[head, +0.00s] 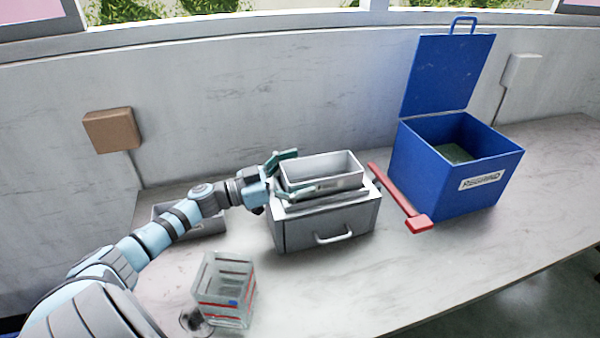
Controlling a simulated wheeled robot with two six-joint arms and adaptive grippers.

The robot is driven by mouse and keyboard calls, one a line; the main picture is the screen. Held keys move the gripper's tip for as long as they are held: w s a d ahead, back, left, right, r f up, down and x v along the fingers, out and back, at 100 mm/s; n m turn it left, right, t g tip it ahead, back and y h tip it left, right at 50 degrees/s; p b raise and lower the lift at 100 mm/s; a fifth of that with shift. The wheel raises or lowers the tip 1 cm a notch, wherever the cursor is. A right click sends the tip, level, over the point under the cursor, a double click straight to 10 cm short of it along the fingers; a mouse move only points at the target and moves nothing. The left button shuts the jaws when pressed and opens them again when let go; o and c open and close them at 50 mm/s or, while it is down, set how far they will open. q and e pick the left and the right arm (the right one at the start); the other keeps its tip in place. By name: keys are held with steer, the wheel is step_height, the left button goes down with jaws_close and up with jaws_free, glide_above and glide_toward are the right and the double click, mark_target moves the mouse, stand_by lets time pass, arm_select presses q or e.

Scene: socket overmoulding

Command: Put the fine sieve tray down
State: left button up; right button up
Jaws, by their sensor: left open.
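A light grey rectangular tray (345,180), which I take to be the fine sieve tray, sits on top of a grey box with a front handle (330,222). It looks level, and its inside bottom is mostly hidden. My left gripper (289,173) is open at the tray's left end. One green finger is by the far left corner and the other lies along the near side. I cannot tell whether the fingers touch the tray. My right gripper is not in view.
A blue bin (430,175) with its lid up holds dark green material. A red bar-like tool (400,200) lies between it and the grey box. A clear container with red marks (222,290) stands in front. Another grey tray (205,229) is partly behind my left arm. The front right table is clear.

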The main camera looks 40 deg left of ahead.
arm_select(q)
steer(key=shift+r, duration=0.15)
steer(key=shift+s+a, duration=0.2)
steer(key=shift+s, duration=0.1)
steer(key=p+v, duration=0.4)
steer(key=v, duration=0.7)
steer(key=shift+s+a, duration=0.1)
steer(key=shift+a, duration=0.05)
